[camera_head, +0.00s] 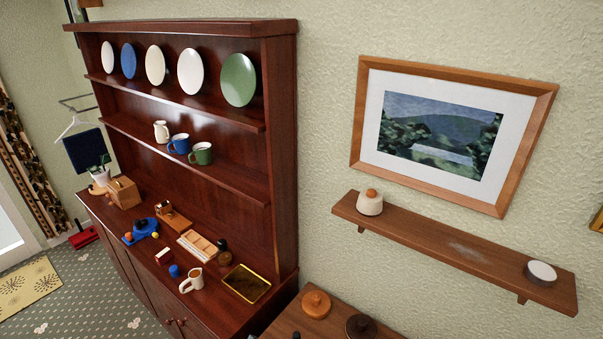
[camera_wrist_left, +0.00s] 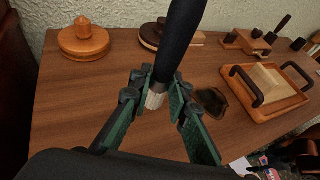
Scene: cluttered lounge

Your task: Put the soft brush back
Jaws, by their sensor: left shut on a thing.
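In the left wrist view, my left gripper (camera_wrist_left: 155,88) is shut on the soft brush (camera_wrist_left: 178,40). The brush has a thick dark handle that rises out of the top of the picture. Its short pale bristle end (camera_wrist_left: 154,98) points down between the fingers, over the wooden table top (camera_wrist_left: 70,125). I cannot tell exactly how high the bristles are above the table. Neither gripper shows in the head view, and my right gripper is in no view.
The table bears a round wooden lidded piece (camera_wrist_left: 83,42), a dark glossy thing (camera_wrist_left: 212,102) and a handled tray (camera_wrist_left: 262,112). In the head view, a wall shelf (camera_head: 430,235) holds a white pot (camera_head: 370,206), a pale whitish patch (camera_head: 465,250) and a round tin (camera_head: 541,272). A crowded dresser (camera_head: 285,150) stands left.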

